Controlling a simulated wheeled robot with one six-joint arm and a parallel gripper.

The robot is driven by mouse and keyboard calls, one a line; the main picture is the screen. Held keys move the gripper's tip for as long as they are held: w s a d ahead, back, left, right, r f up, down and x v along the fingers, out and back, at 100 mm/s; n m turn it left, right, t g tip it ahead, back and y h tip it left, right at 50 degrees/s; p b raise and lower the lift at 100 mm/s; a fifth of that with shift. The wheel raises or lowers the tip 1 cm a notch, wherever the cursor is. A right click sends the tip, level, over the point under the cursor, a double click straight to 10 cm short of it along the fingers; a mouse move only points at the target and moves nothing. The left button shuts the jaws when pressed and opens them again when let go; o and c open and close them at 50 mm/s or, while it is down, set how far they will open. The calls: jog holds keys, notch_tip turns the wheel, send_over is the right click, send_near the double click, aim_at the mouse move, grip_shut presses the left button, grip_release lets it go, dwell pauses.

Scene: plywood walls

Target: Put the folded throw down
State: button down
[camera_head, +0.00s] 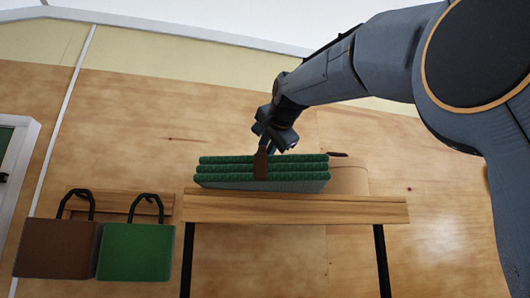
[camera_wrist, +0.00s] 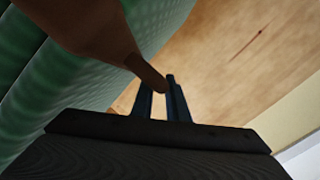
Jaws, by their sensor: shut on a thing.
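The folded throw (camera_head: 220,171) is green, in stacked layers with a grey underside and a brown strap (camera_head: 261,164) around its middle. It is at the wooden table (camera_head: 300,209), just above or on its top; I cannot tell if it touches. My gripper (camera_head: 267,147) is at the top of the strap, shut on it. In the wrist view the fingers (camera_wrist: 160,100) close on the end of the brown strap (camera_wrist: 95,30), with the green throw (camera_wrist: 40,95) at the left. The throw's far side is hidden.
A brown bag (camera_head: 57,248) and a green bag (camera_head: 136,252) hang at the lower left by black handles. The tabletop's right end looks clear. A plywood wall is behind.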

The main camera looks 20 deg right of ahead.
jog(key=c, duration=1.9)
grip_release()
jog(key=shift+f, duration=0.1)
jog(key=shift+c, duration=0.2)
jog(key=shift+o, duration=1.1)
